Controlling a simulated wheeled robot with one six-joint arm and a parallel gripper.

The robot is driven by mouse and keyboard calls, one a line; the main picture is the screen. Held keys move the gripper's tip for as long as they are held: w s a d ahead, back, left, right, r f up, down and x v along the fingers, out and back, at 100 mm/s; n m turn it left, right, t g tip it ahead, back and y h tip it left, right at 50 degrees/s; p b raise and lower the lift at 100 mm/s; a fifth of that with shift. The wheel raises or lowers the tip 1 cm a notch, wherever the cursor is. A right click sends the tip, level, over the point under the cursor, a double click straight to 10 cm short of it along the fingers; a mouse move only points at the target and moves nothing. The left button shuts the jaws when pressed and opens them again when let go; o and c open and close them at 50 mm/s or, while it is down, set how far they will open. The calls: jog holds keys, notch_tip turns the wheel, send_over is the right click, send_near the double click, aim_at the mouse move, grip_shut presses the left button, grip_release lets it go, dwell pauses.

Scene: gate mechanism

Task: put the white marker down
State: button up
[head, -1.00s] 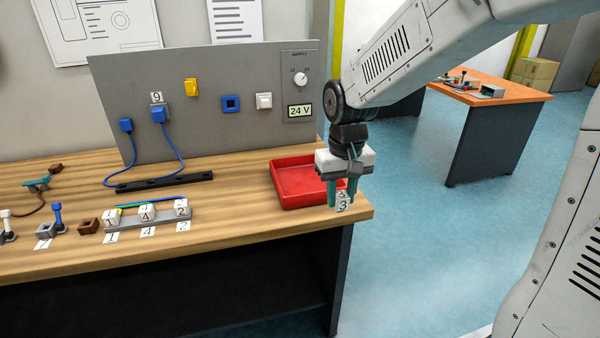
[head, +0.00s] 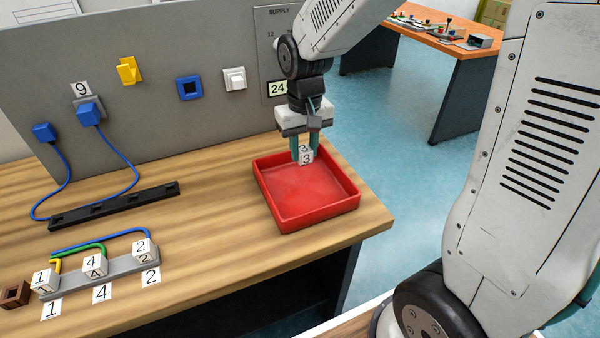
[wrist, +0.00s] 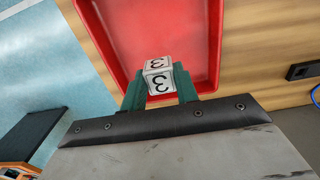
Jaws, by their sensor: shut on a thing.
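The white marker (head: 306,157) is a small white cube with a black 3 on its faces. My gripper (head: 305,150) is shut on it, with a green finger on each side. In the head view the gripper points down over the back part of the red tray (head: 335,207). The wrist view shows the marker (wrist: 159,76) between the fingertips, with the red tray floor behind it. The marker appears to be above the tray floor; the exact gap cannot be told. The tray looks empty.
A grey panel (head: 170,125) with a switch, sockets and blue plugs stands behind the tray. A grey block (head: 120,270) with markers 1, 4 and 2 sits at the left. A black strip (head: 115,206) lies near the panel. Bare wood (head: 215,240) lies left of the tray.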

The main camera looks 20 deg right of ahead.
aim_at(304, 149)
notch_tip(304, 149, down, 7)
jog(key=shift+f, duration=0.15)
jog(key=shift+f, duration=0.15)
jog(key=o, duration=1)
notch_tip(304, 149, up, 12)
jog(key=shift+f, duration=0.25)
jog(key=shift+s+r, duration=0.2)
jog(key=shift+r, duration=0.4)
jog(key=s+d+r, duration=0.1)
jog(key=s+r, duration=0.2)
jog(key=s, duration=0.8)
jog(key=s+d+r+t, duration=0.1)
jog(key=s+d+r, duration=0.1)
jog(key=s, duration=0.9)
jog(key=shift+s+r, duration=0.15)
jog(key=shift+r, duration=0.5)
